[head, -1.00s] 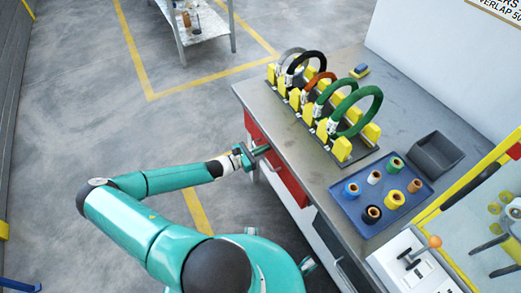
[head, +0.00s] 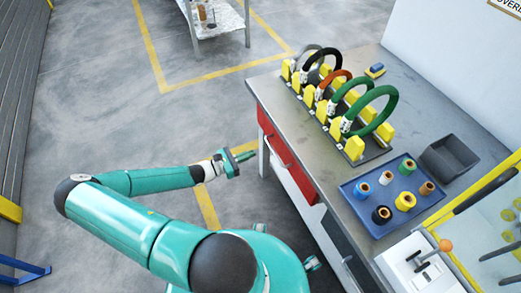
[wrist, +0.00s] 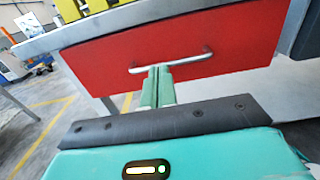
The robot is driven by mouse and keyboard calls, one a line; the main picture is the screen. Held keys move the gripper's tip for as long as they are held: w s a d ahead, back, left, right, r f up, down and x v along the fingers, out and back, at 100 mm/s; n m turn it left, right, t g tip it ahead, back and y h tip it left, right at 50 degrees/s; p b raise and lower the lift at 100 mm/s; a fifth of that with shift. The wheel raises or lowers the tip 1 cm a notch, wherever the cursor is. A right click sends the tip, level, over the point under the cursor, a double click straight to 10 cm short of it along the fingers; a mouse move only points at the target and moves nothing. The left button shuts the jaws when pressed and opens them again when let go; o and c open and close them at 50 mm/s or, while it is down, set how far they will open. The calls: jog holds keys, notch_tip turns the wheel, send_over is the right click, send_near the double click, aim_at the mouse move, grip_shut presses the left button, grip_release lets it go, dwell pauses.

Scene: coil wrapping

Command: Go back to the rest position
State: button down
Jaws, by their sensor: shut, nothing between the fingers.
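My gripper (head: 243,156) is shut and empty, held in the air to the left of the workbench. In the wrist view my gripper (wrist: 157,86) points at the closed red drawer (wrist: 190,45) with its metal handle (wrist: 170,62). The fingertips overlap the handle in that picture, but the head view shows a gap between my gripper and the red drawer (head: 285,157).
The workbench (head: 290,110) carries a rack of coils (head: 340,115), a blue tray (head: 362,214) with several tape rolls, a dark grey bin (head: 448,157) and a lever box (head: 415,262). A shelf table (head: 215,22) stands at the back. The floor to the left is clear.

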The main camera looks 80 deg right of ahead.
jog(key=shift+v, duration=1.3)
jog(key=w+a+r+m+t+y, duration=0.3)
jog(key=w+a+r+t, duration=0.2)
jog(key=w+a+r, duration=0.5)
jog(key=w+a+r+m+t+y, duration=0.3)
jog(key=w+a+r+t, duration=0.3)
jog(key=w+a, duration=0.8)
jog(key=w+a+r+t+y, duration=0.1)
jog(key=w+a+r+t, duration=0.1)
jog(key=a+r, duration=0.4)
jog(key=w+a+r+t+y, duration=0.1)
jog(key=w+a+r+t, duration=0.2)
jog(key=r, duration=0.4)
jog(key=s+a+r+t+y, duration=0.1)
jog(key=s+a+r+t, duration=0.4)
jog(key=a+r, duration=0.6)
jog(key=shift+s+a+r, duration=0.35)
jog(key=shift+s+r, duration=0.05)
jog(key=shift+s, duration=0.55)
jog(key=shift+a, duration=0.15)
